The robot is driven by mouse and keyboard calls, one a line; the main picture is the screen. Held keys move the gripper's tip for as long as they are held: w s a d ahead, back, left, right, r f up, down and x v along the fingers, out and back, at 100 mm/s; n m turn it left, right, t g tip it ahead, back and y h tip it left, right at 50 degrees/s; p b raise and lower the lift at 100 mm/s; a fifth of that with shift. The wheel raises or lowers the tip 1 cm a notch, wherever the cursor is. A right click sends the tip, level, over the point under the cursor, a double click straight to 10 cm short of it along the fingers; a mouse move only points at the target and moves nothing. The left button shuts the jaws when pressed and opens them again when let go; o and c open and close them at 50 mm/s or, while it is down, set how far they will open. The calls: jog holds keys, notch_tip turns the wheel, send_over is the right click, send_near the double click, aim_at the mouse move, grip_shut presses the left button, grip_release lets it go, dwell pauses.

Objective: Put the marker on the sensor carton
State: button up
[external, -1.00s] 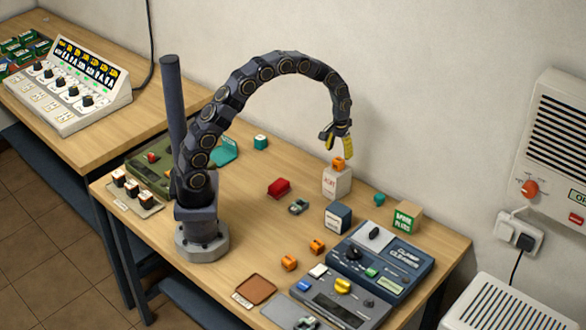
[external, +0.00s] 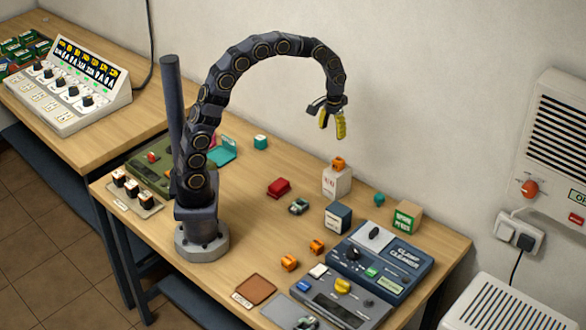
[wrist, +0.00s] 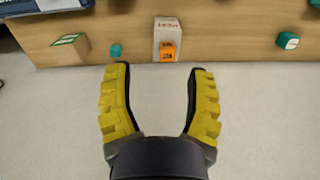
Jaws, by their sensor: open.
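A small orange block (external: 339,163), which I take for the marker, rests on top of a white carton (external: 336,183) with red lettering, likely the sensor carton. The carton stands upright near the back edge of the table. In the wrist view the orange block (wrist: 168,51) shows against the pale carton (wrist: 168,27), beyond my fingertips. My gripper (external: 332,132) is open and empty, above the block and apart from it. Its two yellow fingers are spread in the wrist view (wrist: 158,69), with nothing between them.
Two more orange blocks (external: 316,247) lie nearer the front. The wall is close behind.

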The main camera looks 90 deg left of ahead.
jog(key=s+d+r+m, duration=0.1)
jog(key=s+d+m, duration=0.1)
jog(key=s+d, duration=0.3)
jog(key=s+d+r+m+g, duration=0.1)
jog(key=s+d+m, duration=0.2)
jog(key=s, duration=1)
jog(key=s+d+r+m, duration=0.2)
jog(key=s+d, duration=0.5)
jog(key=s, duration=0.2)
jog(key=shift+d+m, duration=0.3)
jog(key=shift+d, duration=0.05)
